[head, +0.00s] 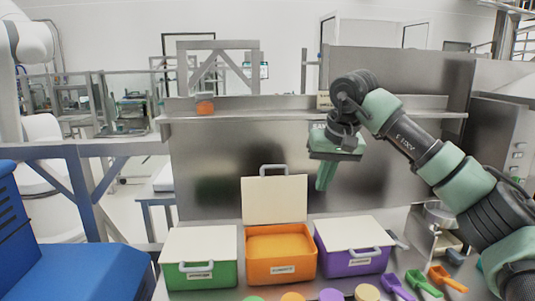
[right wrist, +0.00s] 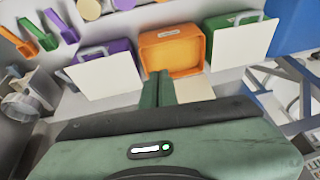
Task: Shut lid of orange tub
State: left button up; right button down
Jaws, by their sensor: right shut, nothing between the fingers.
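The orange tub (head: 282,268) stands on the counter between a green tub and a purple tub. Its cream lid (head: 275,200) is open and stands upright at the tub's back, with a grey handle (head: 274,167) along its top edge. My right gripper (head: 321,188) points down above and to the right of the lid, shut and empty, with no visible contact. In the right wrist view the orange tub (right wrist: 172,50) lies beyond the shut green fingers (right wrist: 157,74), and its lid (right wrist: 195,88) is partly hidden behind them. My left gripper is out of sight.
The green tub (head: 202,277) and the purple tub (head: 352,262) flank the orange one, with their cream lids down. Purple, green and orange scoops (head: 447,279) lie at the right front, and several coloured round discs (head: 331,295) sit along the front edge. A steel back panel (head: 220,175) rises behind.

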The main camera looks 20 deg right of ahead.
aim_at(276, 199)
jog(key=i, duration=1.25)
